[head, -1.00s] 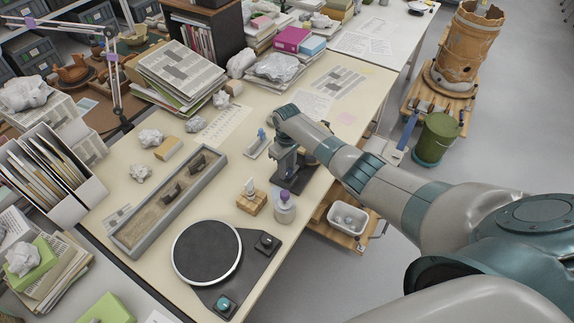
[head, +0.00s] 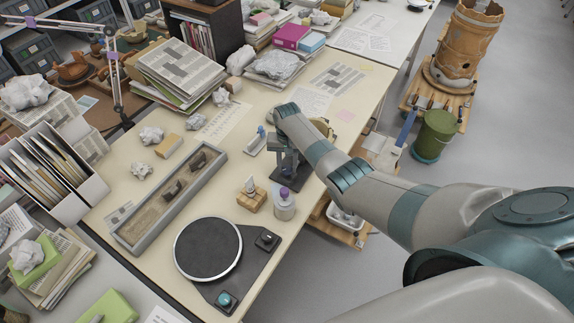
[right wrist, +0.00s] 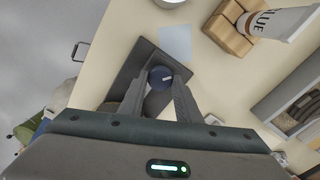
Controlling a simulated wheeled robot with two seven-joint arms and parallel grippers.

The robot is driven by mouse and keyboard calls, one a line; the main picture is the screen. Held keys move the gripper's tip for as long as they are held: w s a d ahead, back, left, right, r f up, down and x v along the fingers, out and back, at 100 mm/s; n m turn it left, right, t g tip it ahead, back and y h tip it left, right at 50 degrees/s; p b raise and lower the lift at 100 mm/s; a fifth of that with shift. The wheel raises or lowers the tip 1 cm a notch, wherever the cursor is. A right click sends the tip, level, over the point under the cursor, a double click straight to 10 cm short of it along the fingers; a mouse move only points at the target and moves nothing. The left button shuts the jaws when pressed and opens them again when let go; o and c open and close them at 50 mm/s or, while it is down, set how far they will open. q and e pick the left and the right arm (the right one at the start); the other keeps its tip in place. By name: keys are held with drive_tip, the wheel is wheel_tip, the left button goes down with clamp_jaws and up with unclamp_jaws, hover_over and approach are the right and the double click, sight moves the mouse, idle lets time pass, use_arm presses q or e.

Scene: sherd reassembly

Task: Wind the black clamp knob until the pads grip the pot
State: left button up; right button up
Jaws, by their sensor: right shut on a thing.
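The dark round clamp knob (right wrist: 161,77), with a pale mark on its face, sits between my right gripper's fingertips (right wrist: 160,84) in the right wrist view. The right gripper (head: 285,172) is shut on it, pointing down over a dark base plate (right wrist: 134,80) at the table's right edge. The clamp's pads cannot be made out; gripper and arm hide much of the clamp. A large brown pot with a jagged rim (head: 474,45) stands upright on a wooden trolley at the top right, well apart from the gripper. My left gripper is not in view.
Near the gripper stand a purple-capped bottle (head: 285,205) and a wooden block (head: 252,199) holding a glue tube (right wrist: 275,24). A turntable (head: 208,249) and a long grey tray (head: 170,198) lie to the left. A green bucket (head: 435,136) stands on the floor.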

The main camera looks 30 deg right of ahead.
sight(287, 168)
drive_tip(key=shift+r+m, duration=0.1)
drive_tip(key=shift+m, duration=1.1)
drive_tip(key=o, duration=1.1)
drive_tip(key=shift+c, duration=0.2)
drive_tip(key=shift+r, duration=0.8)
wheel_tip(287, 168, up, 16)
drive_tip(key=b, duration=0.3)
